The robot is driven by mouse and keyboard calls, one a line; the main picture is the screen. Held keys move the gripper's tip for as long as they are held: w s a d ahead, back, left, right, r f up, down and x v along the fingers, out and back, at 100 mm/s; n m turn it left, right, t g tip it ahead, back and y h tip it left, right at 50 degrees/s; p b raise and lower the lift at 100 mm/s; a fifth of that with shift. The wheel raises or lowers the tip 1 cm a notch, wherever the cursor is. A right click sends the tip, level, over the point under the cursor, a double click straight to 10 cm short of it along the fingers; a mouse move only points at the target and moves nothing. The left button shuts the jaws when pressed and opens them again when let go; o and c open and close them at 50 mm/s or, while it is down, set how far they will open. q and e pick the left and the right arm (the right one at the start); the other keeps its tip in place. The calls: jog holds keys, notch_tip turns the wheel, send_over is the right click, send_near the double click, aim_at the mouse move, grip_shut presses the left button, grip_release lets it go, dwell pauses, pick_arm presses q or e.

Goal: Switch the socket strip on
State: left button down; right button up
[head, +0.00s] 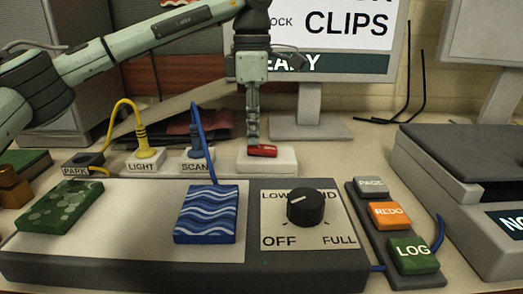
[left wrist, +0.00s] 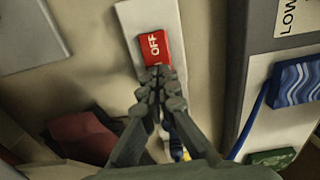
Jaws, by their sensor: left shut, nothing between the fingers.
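The white socket strip (head: 283,160) lies on the bench behind the grey console and also shows in the left wrist view (left wrist: 137,18). Its red rocker switch (head: 264,151) is at the strip's right end. In the left wrist view the switch (left wrist: 152,45) shows the word OFF; its other end is partly hidden by my fingers. My left gripper (head: 252,141) points down, shut and empty, with its tips at the left end of the switch. I cannot tell whether they touch it. The closed fingers also show in the left wrist view (left wrist: 160,76). My right gripper is not in view.
Yellow LIGHT (head: 145,140) and blue SCAN (head: 196,141) plugs stand in the strip left of my gripper, their cables looping up. The console's dial (head: 305,207) and blue wave-patterned block (head: 211,214) are in front. A monitor (head: 310,105) stands behind.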

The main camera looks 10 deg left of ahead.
pick_arm(q)
jog(key=shift+f, duration=0.55)
jog(key=shift+r, duration=0.2)
notch_tip(320, 180, up, 5)
jog(key=p, duration=0.3)
jog(key=shift+f+p, duration=0.15)
jog(key=shift+p, duration=0.25)
jog(key=shift+r, duration=1)
